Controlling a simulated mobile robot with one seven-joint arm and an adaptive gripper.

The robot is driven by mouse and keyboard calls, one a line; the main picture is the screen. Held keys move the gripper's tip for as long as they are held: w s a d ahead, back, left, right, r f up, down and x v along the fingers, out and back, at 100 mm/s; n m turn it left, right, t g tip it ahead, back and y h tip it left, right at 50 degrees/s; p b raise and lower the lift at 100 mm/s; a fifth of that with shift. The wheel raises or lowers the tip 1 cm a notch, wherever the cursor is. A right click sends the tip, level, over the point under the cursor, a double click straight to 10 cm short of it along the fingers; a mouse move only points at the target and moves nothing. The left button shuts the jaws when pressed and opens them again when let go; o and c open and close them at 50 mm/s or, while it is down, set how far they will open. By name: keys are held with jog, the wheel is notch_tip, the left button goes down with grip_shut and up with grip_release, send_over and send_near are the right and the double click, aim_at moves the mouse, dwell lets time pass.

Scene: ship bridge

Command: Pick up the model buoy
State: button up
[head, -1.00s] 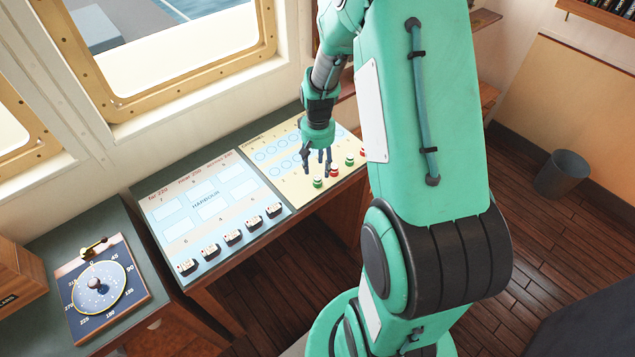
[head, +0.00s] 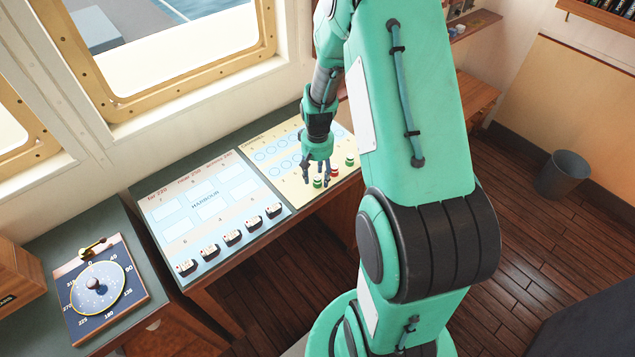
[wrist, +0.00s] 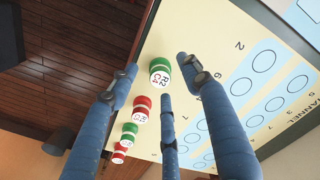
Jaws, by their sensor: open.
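Several small model buoys stand in a row along the near edge of the yellow channel chart (head: 255,173). The nearest green buoy (head: 318,183) has a white top reading "R2 C4" in the wrist view (wrist: 160,72). A red buoy (head: 334,173) and another green buoy (head: 350,161) stand beyond it; the wrist view shows one more red buoy (wrist: 119,153) at the row's end. My gripper (head: 316,178) is open and empty, pointing down over the nearest green buoy. In the wrist view this buoy shows between my spread fingers; contact cannot be told.
Left of the channel chart lies a blue harbour chart (head: 205,195) with several small dark blocks (head: 210,250) along its near edge. A compass-like dial board (head: 98,290) lies further left. The window wall rises behind the desk. A bin (head: 563,172) stands on the floor at right.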

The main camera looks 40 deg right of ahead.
jog(key=shift+f, duration=0.95)
jog(key=c, duration=0.9)
